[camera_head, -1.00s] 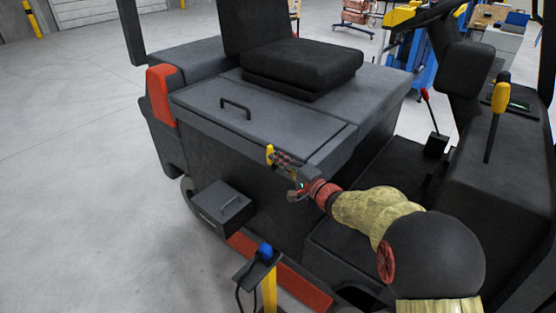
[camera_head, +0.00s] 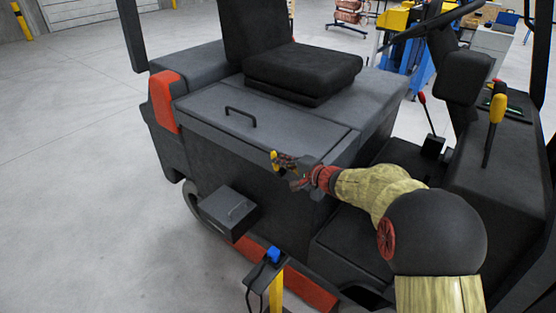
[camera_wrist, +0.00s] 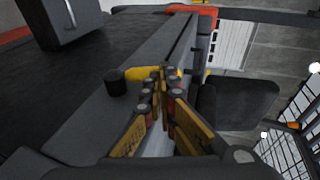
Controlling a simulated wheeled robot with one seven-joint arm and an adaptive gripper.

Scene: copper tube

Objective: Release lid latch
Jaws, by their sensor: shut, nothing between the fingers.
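The yellow lid latch (camera_head: 274,160) is on the side of the dark grey machine, just below the front edge of the lid (camera_head: 265,120). The lid lies flat and closed, with a black handle (camera_head: 240,115). My gripper (camera_head: 282,160) is at the latch, its fingers just right of it. In the wrist view, my gripper's fingers (camera_wrist: 162,75) are together with nothing between them. The yellow latch (camera_wrist: 139,73) extends behind the fingertips, beside a black round knob (camera_wrist: 118,82). The fingertips hide part of it, and I cannot tell whether they touch it.
A black seat (camera_head: 302,72) stands behind the lid. A grey box (camera_head: 228,212) juts from the machine's lower side. A post with a blue top (camera_head: 273,255) stands in front. Control levers (camera_head: 495,125) are at right. The floor at left is clear.

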